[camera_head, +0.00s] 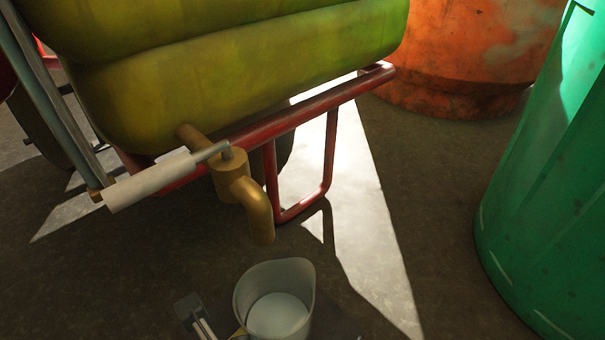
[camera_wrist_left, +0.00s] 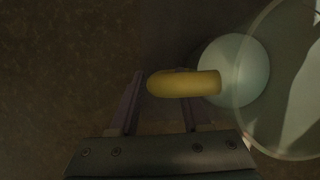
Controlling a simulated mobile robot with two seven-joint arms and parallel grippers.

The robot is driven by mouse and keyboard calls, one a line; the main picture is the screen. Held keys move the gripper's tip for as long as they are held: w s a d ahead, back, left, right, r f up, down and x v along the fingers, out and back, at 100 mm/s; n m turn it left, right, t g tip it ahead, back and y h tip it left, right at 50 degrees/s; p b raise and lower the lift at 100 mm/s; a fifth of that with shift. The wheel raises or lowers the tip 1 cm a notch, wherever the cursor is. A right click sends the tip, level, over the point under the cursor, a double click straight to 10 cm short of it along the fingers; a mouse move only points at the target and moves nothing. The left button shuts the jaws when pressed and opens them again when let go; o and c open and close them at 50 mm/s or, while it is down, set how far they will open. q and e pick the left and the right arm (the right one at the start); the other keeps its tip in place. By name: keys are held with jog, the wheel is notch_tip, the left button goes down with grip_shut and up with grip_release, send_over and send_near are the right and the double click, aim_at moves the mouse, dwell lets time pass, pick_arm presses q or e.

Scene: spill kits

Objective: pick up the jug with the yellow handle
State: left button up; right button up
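The jug (camera_head: 298,275) is whitish and see-through, with a pale bottom or contents. It stands upright at the bottom middle of the head view. Its yellow handle (camera_head: 239,333) is barely visible at the lower edge there. In the left wrist view the yellow handle (camera_wrist_left: 183,83) is plain, with the jug's round body (camera_wrist_left: 285,80) to its right. My left gripper (camera_wrist_left: 161,98) is open, its two fingers apart at the handle. The handle hides the right finger's tip; I cannot tell whether they touch. My right gripper is not in view.
A brass tap (camera_head: 256,205) with a pale lever (camera_head: 150,182) hangs just above and behind the jug. It comes from a yellow-green tank (camera_head: 240,75) on a red frame (camera_head: 329,150). A green barrel (camera_head: 550,220) stands at right, an orange drum (camera_head: 470,50) behind.

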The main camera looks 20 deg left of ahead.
pick_arm(q)
grip_shut()
dwell(1.1)
